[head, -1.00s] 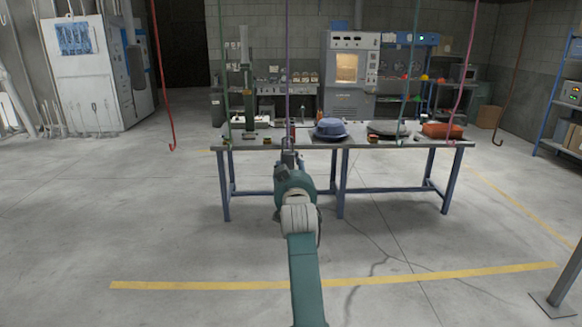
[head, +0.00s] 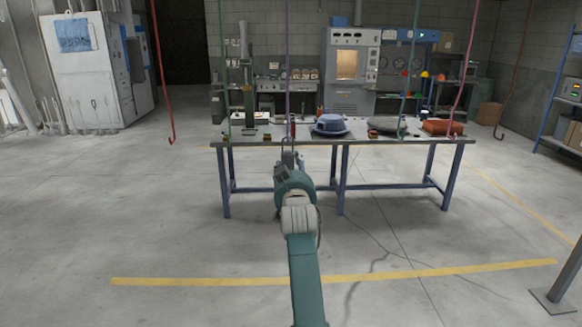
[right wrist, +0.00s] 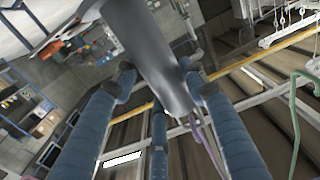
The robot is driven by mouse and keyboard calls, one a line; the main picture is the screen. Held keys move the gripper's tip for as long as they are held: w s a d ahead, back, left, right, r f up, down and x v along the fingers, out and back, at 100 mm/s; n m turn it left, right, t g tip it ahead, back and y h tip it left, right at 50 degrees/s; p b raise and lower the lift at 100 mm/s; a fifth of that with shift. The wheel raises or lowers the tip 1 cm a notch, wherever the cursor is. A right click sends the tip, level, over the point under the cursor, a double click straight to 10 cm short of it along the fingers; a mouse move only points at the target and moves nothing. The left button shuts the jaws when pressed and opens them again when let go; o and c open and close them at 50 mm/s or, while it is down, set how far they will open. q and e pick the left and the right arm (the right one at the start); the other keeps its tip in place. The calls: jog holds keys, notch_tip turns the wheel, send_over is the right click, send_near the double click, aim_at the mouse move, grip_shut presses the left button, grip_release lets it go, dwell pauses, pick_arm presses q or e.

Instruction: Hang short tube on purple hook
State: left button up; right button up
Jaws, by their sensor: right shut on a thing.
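My right gripper (head: 289,160) is in the middle of the head view, in front of the table. In the right wrist view its blue fingers (right wrist: 160,115) are closed around a grey tube (right wrist: 150,55), which I take to be the short tube. The tube is too small to make out clearly in the head view. The purple hook (head: 287,60) hangs from above, in line with the gripper in the head view. Its purple rod (right wrist: 203,133) also shows beside the tube's end in the right wrist view. I cannot tell whether they touch. My left gripper is out of view.
Other hooks hang around: red (head: 163,80), green (head: 223,70), teal (head: 411,60), pink (head: 466,65) and brown (head: 516,65). The table (head: 385,142) behind holds a blue hat-like thing (head: 330,126) and an orange-red item (head: 442,127). The floor around is open.

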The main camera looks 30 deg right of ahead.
jog(key=o, duration=1.5)
